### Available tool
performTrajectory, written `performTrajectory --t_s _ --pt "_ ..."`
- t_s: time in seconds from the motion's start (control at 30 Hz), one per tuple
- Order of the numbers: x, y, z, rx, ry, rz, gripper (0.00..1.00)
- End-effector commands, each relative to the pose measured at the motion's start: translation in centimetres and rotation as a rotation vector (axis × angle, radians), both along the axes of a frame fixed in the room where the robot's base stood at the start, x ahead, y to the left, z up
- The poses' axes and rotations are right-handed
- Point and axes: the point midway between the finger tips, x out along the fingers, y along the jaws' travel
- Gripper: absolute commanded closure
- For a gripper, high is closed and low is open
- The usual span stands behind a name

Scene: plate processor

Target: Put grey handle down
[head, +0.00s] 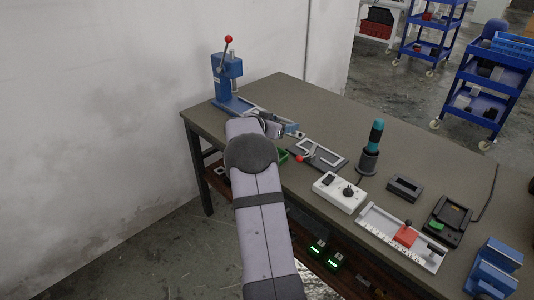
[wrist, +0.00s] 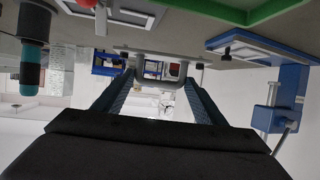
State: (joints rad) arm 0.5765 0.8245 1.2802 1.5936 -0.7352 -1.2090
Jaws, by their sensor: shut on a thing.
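The grey handle (wrist: 158,84) shows in the middle of the wrist view as a U-shaped grip under a flat grey bar. My gripper (wrist: 160,76) has its two dark fingers on either side of the handle and is shut on it. The wrist picture looks upside down, with the table along its top. In the head view my arm reaches over the far left part of the table and its links hide most of the gripper. The handle cannot be made out clearly there. I cannot tell whether the handle touches the table.
A blue lever press (head: 228,68) stands at the table's far left corner. A dark plate fixture (head: 322,156) and a green tray (head: 282,155) lie near my arm. A teal screwdriver stands in a holder (head: 368,162). A white switch box (head: 338,192) sits nearer. The table's back is clear.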

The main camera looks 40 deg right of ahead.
Motion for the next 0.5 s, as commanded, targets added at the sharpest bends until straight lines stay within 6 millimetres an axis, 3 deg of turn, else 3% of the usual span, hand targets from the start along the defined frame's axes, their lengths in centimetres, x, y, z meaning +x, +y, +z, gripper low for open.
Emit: performTrajectory --t_s 0.03,0.2,0.37,0.5 --pt "2.0 1.7 -0.1 -0.002 -0.002 0.035 0.64" --pt "5.9 5.4 -0.3 0.0 -0.002 0.087 0.64" --pt "7.7 7.6 -0.1 0.003 -0.004 0.083 0.64" --pt "7.4 7.7 0.5 0.005 -0.004 0.032 0.64"
